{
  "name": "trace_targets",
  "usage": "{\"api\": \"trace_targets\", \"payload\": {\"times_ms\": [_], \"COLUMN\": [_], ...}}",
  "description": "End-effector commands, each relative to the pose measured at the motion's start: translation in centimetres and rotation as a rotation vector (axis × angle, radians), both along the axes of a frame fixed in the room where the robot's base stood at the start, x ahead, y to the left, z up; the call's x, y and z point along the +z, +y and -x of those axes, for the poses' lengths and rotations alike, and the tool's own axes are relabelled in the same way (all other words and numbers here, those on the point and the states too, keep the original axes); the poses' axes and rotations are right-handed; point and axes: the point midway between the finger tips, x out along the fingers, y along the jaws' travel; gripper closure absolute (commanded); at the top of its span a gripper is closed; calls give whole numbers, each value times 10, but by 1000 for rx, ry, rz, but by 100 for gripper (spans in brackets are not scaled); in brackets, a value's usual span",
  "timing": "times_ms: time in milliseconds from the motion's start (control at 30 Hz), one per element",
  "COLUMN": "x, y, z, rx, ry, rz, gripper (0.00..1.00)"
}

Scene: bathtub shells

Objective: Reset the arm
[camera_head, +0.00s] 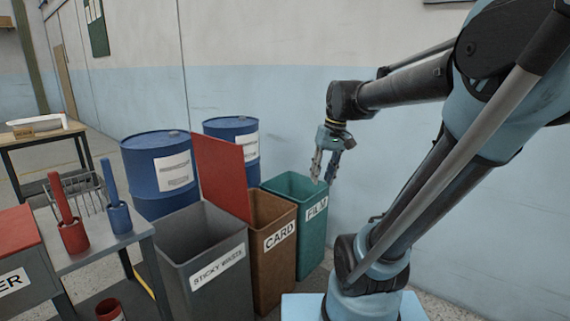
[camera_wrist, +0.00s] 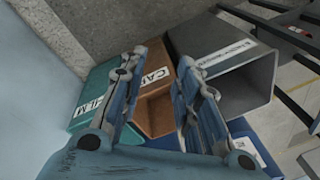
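My gripper (camera_head: 323,178) hangs at the end of my raised arm, fingers pointing down, above and a little right of the teal bin labelled FILM (camera_head: 297,187). In the wrist view its two fingers (camera_wrist: 155,68) stand apart with nothing between them. The wrist view looks down past the fingers at the teal bin (camera_wrist: 90,98), the brown CARD bin (camera_wrist: 152,118) and the grey bin (camera_wrist: 250,75).
The grey bin (camera_head: 207,269) and brown bin (camera_head: 275,270) stand left of the teal one. A red panel (camera_head: 222,172) rises behind them. Blue drums (camera_head: 160,170) stand at the back. A grey table (camera_head: 85,255) holds red and blue handled tools. The wall is close on the right.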

Motion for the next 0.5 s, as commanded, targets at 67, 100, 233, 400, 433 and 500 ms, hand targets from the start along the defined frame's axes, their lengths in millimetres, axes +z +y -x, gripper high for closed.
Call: {"api": "trace_targets", "payload": {"times_ms": [67,100,233,400,433,500], "x": [-17,-25,-55,-95,-101,-115], "y": [-11,-16,-33,-52,-55,-61], "z": [18,26,52,82,87,96], "rx": [-29,-43,-89,-147,-156,-175], "ry": [-16,-25,-55,-94,-100,-112], "rz": [20,29,62,105,111,125], "gripper": [70,70,70,70,70,70]}}
